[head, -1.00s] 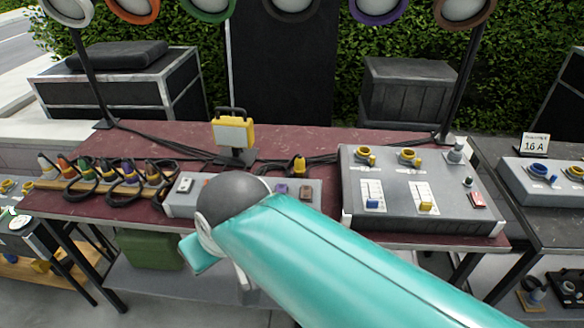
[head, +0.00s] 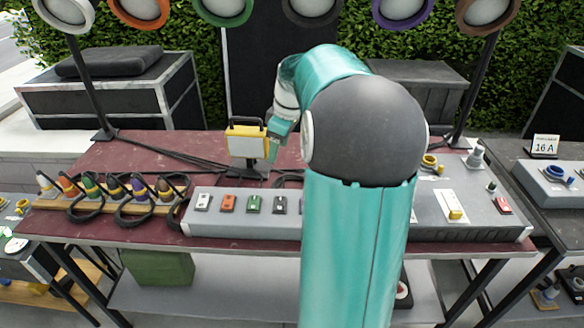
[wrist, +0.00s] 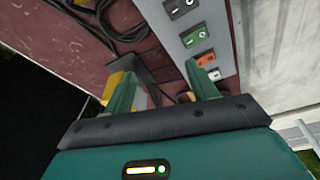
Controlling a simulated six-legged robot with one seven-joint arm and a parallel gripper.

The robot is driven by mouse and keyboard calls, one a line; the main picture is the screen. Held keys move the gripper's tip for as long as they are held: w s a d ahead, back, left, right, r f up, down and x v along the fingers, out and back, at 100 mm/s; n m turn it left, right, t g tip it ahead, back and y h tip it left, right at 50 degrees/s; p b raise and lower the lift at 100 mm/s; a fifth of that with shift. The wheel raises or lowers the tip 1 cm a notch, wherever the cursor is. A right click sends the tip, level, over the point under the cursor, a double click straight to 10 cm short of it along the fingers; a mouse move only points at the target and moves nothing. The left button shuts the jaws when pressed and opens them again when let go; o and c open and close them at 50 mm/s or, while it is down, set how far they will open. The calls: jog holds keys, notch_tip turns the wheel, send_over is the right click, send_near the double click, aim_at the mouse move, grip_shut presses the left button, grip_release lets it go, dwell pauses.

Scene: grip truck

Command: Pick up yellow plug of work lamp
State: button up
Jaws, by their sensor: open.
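The yellow work lamp (head: 247,143) stands upright at the back of the dark red table, on a dark base with a black cable. Its yellow plug is hidden behind my arm in the head view. At the top edge of the wrist view is a cut-off yellow piece (wrist: 84,3) by black cable, which may be the plug. My gripper (wrist: 160,73) is open, with no plug visible between its two green fingers. In the head view my gripper end (head: 278,136) is just right of the lamp. Yellow lamp parts (wrist: 113,82) show beside the left finger in the wrist view.
A grey switch box (head: 240,222) lies along the table front; it also shows right in the wrist view (wrist: 222,30). A rack (head: 105,203) of colored plugs stands left. A larger grey panel (head: 485,228) is right. Lamp stands (head: 88,88) rise behind.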

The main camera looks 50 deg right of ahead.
jog(key=s+d+f+n+t+y, duration=0.1)
jog(key=s+d+f, duration=0.2)
jog(key=d, duration=0.6)
jog(key=s+d+f, duration=0.3)
jog(key=s+d, duration=0.1)
jog(key=d, duration=0.5)
jog(key=x, duration=1.4)
jog(key=shift+w+a, duration=0.25)
jog(key=shift+w, duration=0.15)
jog(key=shift+y, duration=0.3)
jog(key=c, duration=1)
jog(key=shift+r, duration=0.1)
jog(key=shift+c, duration=0.2)
